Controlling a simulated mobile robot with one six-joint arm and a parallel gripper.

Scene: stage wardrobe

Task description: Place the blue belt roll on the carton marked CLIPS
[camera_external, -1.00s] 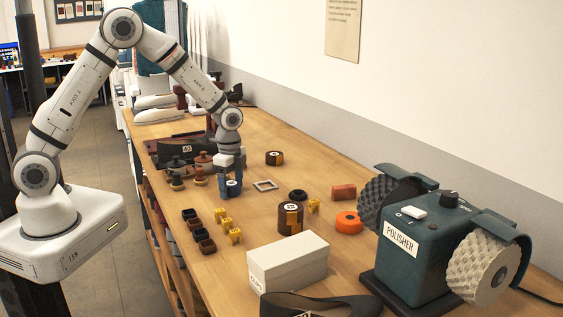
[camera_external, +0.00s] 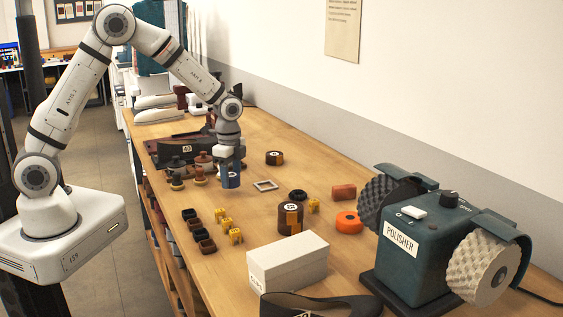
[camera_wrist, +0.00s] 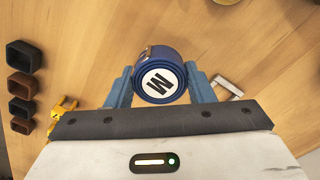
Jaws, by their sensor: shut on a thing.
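The blue belt roll (camera_external: 230,177) is held in my gripper (camera_external: 229,166), raised above the table in the external view. In the wrist view the blue belt roll (camera_wrist: 160,75) sits between the two blue fingers of my gripper (camera_wrist: 160,86), with a white label marked with a black letter facing the camera. The white carton (camera_external: 288,262) stands near the front of the table, to the right of my gripper. Its end label is too small to read with certainty. Its top is bare.
A brown roll (camera_external: 290,218) stands behind the carton. An orange roll (camera_external: 349,223) and the polisher (camera_external: 410,250) are to the right.

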